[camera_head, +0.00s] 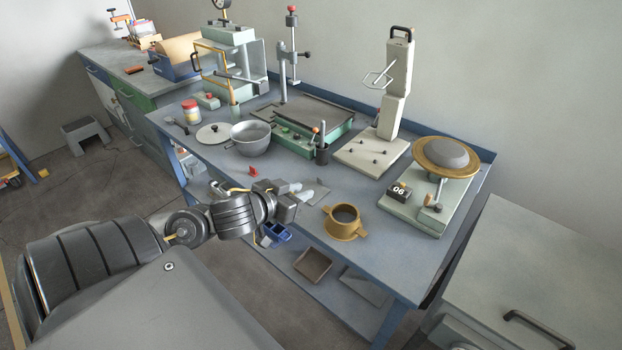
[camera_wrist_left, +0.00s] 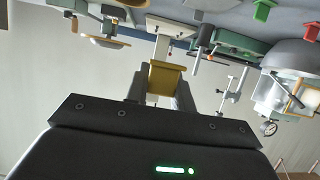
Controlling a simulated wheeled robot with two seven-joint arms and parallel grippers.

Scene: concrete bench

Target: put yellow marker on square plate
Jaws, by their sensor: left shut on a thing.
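My left gripper (camera_head: 308,193) is over the front middle of the bench, its light fingertips close above the top. In the left wrist view its two fingers (camera_wrist_left: 161,92) are shut on the yellow marker (camera_wrist_left: 166,78), a small block. The marker is hidden by the gripper in the head view. A flat light-grey piece (camera_head: 322,187) lies beside the fingertips; it may be the square plate, but it is partly covered and I cannot tell its whole outline. My right gripper is not in view.
A red marker (camera_head: 252,171) stands left of the gripper; a green marker (camera_wrist_left: 265,10) shows in the wrist view. A brass pot (camera_head: 345,232) is close on the right. A grey pot (camera_head: 251,146), a green-based machine (camera_head: 294,143) and a balance (camera_head: 434,205) stand behind.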

